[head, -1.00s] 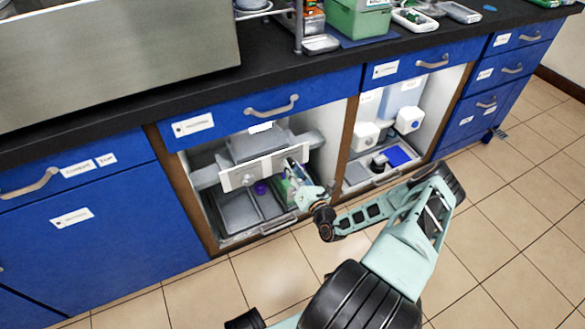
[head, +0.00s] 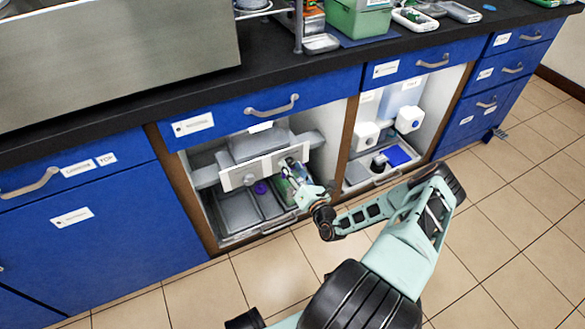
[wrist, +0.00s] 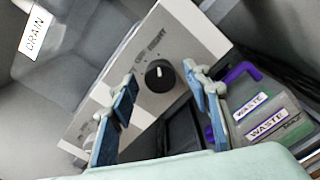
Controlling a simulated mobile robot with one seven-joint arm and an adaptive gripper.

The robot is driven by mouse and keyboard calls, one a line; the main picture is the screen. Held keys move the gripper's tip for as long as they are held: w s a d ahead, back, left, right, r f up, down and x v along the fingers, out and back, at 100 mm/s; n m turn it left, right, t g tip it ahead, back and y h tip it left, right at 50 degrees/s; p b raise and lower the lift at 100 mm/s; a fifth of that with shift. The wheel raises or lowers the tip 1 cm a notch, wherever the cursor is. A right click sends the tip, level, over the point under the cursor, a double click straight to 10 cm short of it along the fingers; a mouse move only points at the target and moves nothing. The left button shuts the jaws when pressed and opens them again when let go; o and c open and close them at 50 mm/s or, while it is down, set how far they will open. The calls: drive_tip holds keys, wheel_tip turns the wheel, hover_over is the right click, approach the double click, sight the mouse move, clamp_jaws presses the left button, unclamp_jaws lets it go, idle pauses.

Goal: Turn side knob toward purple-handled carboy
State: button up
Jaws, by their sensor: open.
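A round black side knob (wrist: 160,77) with a white pointer mark sits on a pale control panel (wrist: 185,37) in the wrist view. The mark points roughly to the top of the picture, near printed lettering. My gripper (wrist: 161,84) is open, one blue-padded finger on each side of the knob. I cannot tell whether either finger touches it. A purple handle (wrist: 240,71) shows right of the right finger, by containers labelled WASTE (wrist: 265,125). In the head view my gripper (head: 297,177) is at the panel's right end, hiding the knob. The panel's front (head: 262,170) shows there.
The panel is inside an open blue cabinet, above a grey tray (head: 238,213). A brown divider (head: 346,150) separates it from a right bay with white containers (head: 366,134). A DRAIN label (wrist: 36,32) is at upper left in the wrist view. Tiled floor lies in front.

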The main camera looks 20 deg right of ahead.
wheel_tip(320, 180, up, 10)
idle(0.5)
drive_tip(key=shift+a, duration=0.1)
